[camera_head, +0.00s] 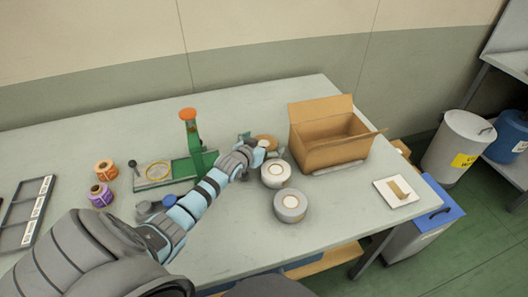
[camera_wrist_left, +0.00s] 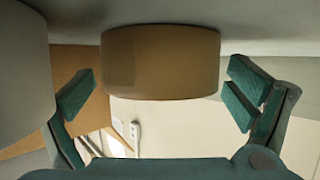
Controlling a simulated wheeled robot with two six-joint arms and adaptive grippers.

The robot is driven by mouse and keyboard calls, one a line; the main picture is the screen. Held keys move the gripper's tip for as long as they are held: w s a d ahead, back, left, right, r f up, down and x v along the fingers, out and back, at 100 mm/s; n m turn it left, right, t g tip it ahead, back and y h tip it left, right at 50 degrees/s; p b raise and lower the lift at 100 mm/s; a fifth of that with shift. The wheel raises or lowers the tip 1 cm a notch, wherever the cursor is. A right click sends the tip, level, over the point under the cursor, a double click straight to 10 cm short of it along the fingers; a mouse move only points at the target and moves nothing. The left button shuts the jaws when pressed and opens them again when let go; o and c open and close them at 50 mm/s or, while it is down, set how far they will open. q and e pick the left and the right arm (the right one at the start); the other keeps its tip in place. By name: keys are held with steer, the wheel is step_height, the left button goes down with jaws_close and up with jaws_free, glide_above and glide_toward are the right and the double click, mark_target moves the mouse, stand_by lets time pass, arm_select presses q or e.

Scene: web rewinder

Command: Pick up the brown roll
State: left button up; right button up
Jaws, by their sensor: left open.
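The brown roll (camera_head: 266,141) lies on the grey table just left of the cardboard box, partly hidden by my left gripper (camera_head: 260,148) in the head view. In the left wrist view the brown roll (camera_wrist_left: 160,62) stands between and a little beyond the two teal fingertips of my left gripper (camera_wrist_left: 160,98). The jaws are open, with visible gaps on both sides of the roll. My right gripper is not in view.
A white roll (camera_head: 276,176) and a grey roll (camera_head: 290,207) stand close in front. An open cardboard box (camera_head: 333,153) is to the right. The green rewinder (camera_head: 175,172), an orange roll (camera_head: 105,170) and a purple roll (camera_head: 100,195) are left. The table's front middle is clear.

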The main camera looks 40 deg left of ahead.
mark_target(264, 143)
arm_select(q)
steer(key=shift+c, duration=0.4)
steer(key=shift+r, duration=0.1)
steer(key=c, duration=1.3)
step_height(264, 143, up, 20)
steer(key=p, duration=0.5)
